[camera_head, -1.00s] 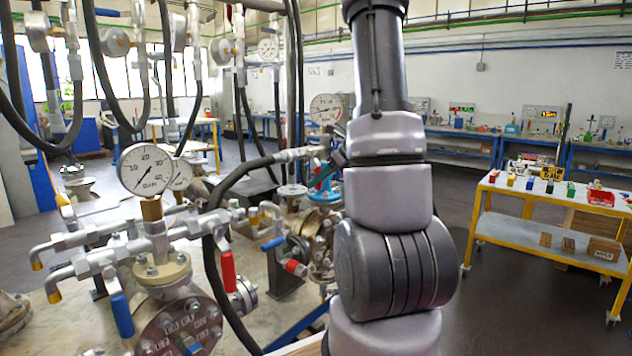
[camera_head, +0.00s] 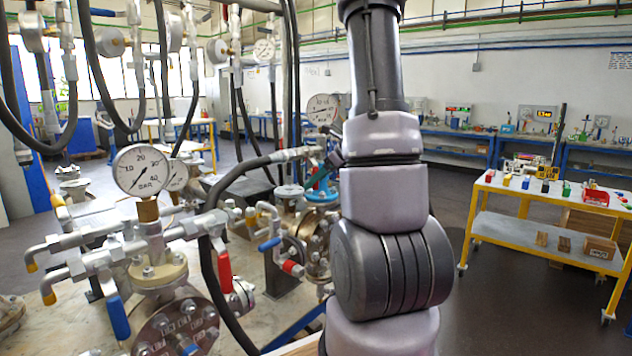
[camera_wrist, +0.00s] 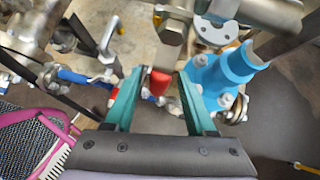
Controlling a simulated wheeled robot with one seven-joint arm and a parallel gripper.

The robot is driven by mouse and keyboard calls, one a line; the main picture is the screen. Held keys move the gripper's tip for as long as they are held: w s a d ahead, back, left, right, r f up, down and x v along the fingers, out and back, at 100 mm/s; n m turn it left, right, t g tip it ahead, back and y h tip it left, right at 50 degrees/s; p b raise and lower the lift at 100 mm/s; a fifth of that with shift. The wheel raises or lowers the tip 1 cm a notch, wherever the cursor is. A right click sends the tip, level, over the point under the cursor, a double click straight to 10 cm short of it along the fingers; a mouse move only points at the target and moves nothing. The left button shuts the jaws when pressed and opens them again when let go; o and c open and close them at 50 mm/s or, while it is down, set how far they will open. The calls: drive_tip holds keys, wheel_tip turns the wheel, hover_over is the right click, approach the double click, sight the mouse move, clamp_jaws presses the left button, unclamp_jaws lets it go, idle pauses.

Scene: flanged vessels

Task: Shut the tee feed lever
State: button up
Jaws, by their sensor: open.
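In the wrist view a red-tipped lever (camera_wrist: 160,82) lies between the two teal fingers of my gripper (camera_wrist: 158,88). The fingers are open, one on either side of it; I cannot tell whether either touches it. The lever runs up to a metal fitting (camera_wrist: 173,32) at the top. No label shows which handle is the tee feed lever. In the head view my arm hides most of my gripper; a little teal shows beside a blue flange (camera_head: 322,194).
In the wrist view a bright blue flanged fitting (camera_wrist: 222,72) stands close right and a blue handle (camera_wrist: 80,77) lies left. The head view shows a pressure gauge (camera_head: 141,171), hanging black hoses, a red lever (camera_head: 224,268) and a blue lever (camera_head: 119,316). A yellow-framed cart (camera_head: 478,225) stands right.

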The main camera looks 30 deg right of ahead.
drive_tip(key=v, duration=1)
drive_tip(key=shift+s+d+r, duration=0.2)
drive_tip(key=shift+s+r, duration=0.05)
drive_tip(key=s+a+r+n, duration=0.3)
drive_tip(key=s+a+n, duration=0.2)
drive_tip(key=a+n, duration=0.2)
drive_tip(key=s+a+r+n+h, duration=0.1)
drive_tip(key=s+a+r+n, duration=0.2)
drive_tip(key=s+a+n, duration=0.2)
drive_tip(key=s+a+r+n+h, duration=0.1)
drive_tip(key=s+a+r+n, duration=0.2)
drive_tip(key=a+n, duration=0.8)
drive_tip(key=s+n, duration=0.2)
drive_tip(key=shift+a+n+g, duration=0.2)
drive_tip(key=shift+n+g, duration=0.1)
